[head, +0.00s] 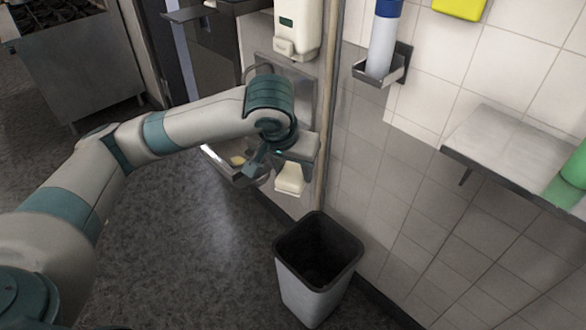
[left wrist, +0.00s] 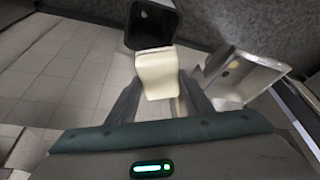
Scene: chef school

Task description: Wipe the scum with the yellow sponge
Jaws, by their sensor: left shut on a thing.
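My left gripper (head: 287,165) is shut on a pale yellow block that looks like the sponge (head: 289,179), held in the air between the wall sink and the bin. In the left wrist view the sponge (left wrist: 157,72) sticks out beyond the two fingers. The metal sink (head: 222,166) is just left of the gripper, partly hidden by my arm. A small yellowish patch, perhaps the scum (head: 237,160), lies in the sink; it also shows in the left wrist view (left wrist: 233,65). The sponge is apart from it. My right gripper is not in view.
A grey bin (head: 308,290) with a dark inside stands on the floor below the gripper. A white dispenser (head: 297,28) and a vertical pipe (head: 331,100) are on the wall above. A metal shelf (head: 500,150) juts out at the right. Floor at the left is clear.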

